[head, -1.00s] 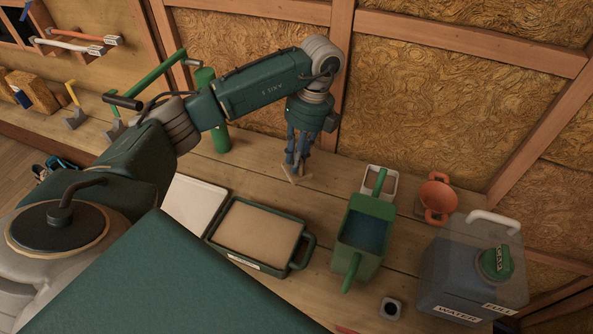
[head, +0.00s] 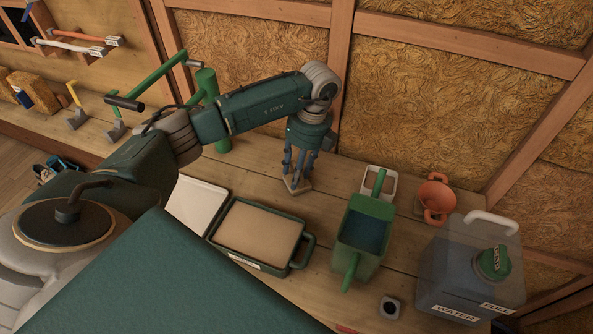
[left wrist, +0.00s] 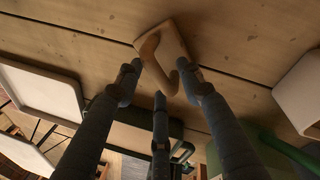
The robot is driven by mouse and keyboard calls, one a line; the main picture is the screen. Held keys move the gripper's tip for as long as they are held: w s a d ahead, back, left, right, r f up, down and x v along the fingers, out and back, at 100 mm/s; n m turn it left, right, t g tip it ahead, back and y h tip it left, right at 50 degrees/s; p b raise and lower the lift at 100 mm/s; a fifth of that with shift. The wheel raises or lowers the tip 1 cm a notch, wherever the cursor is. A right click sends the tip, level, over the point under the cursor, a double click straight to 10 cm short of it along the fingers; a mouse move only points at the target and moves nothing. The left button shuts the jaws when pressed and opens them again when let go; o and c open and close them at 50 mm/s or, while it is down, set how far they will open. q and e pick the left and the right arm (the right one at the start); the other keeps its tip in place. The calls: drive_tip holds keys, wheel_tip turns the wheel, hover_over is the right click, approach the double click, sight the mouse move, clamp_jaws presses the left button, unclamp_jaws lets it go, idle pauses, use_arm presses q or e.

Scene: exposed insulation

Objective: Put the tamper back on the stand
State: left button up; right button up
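A small pale wooden piece (head: 297,187) with a curved upright part rests on the bench. I cannot tell whether it is the tamper or its stand. It shows larger in the left wrist view (left wrist: 165,42). My left gripper (head: 299,172) points down right over it. In the left wrist view its fingers (left wrist: 160,82) are spread, with tips near the piece's edge; contact cannot be told. A small square block with a dark round centre (head: 390,307) lies at the bench's front right, its role unclear. My right gripper is not in view.
A green-rimmed tray of sand-coloured material (head: 258,231), a white tray (head: 197,205) and a green handled box (head: 364,234) stand in front. A white container (head: 379,184), orange pot (head: 437,194) and water canister (head: 472,270) stand right. A green cylinder (head: 208,100) stands behind my arm.

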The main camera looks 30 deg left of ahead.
use_arm(q)
drive_tip(key=shift+r, duration=0.15)
wheel_tip(320, 180, up, 12)
drive_tip(key=w+d, duration=0.1)
drive_tip(key=w, duration=0.1)
drive_tip(key=shift+d+b, duration=0.15)
drive_tip(key=shift+b, duration=0.3)
idle(1.2)
